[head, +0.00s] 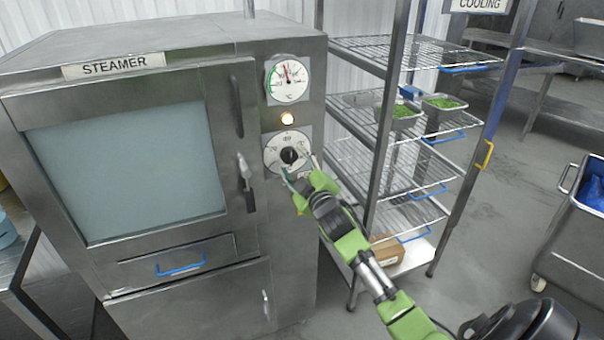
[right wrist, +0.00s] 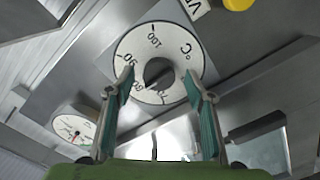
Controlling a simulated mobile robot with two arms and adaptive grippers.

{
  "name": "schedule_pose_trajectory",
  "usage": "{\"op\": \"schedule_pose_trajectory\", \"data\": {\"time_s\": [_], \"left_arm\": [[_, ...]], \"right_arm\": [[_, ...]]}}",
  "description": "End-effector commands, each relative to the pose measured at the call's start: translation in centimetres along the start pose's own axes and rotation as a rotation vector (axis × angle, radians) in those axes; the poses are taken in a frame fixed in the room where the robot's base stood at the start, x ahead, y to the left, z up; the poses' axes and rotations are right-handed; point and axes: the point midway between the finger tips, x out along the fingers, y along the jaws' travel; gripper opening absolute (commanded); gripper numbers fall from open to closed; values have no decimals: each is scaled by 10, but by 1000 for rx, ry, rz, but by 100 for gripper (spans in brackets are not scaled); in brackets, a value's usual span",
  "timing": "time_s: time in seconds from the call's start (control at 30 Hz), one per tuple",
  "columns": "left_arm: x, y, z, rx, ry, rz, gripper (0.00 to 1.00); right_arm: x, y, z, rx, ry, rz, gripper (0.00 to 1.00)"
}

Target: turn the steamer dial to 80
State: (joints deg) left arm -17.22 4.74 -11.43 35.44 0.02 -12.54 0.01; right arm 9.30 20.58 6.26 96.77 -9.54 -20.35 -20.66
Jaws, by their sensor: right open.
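The steamer (head: 285,230) stands at the left with its door shut. Its round white dial (head: 274,158) has a black knob (head: 289,155) at the centre, on the panel right of the door. In the right wrist view the dial face (right wrist: 175,42) shows tilted, with numbers and a °C mark around the dark knob (right wrist: 158,74). My right gripper (head: 299,168) is open in front of the dial. In the right wrist view its two fingers (right wrist: 159,76) stand either side of the knob, with gaps visible. My left gripper is out of view.
A gauge (head: 287,81) and a lit lamp (head: 287,118) sit above the dial. A metal cart (head: 580,240) stands at far right.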

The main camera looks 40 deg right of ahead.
Motion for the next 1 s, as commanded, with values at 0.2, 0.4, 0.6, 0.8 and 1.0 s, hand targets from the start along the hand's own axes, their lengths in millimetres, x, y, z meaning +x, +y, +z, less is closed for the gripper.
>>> {"op": "schedule_pose_trajectory", "data": {"time_s": [0.2, 0.4, 0.6, 0.8, 1.0], "left_arm": [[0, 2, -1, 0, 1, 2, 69], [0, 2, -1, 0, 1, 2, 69], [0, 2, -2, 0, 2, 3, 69], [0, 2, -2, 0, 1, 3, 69], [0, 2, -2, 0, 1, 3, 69]], "right_arm": [[-40, -1, 1, 0, -1, -2, 49], [-80, -2, 1, 1, -2, -2, 49], [-105, -1, 1, 1, -2, -1, 49], [-113, 0, 0, 1, -1, 0, 49], [-112, 0, 1, 1, -1, 0, 49]]}}
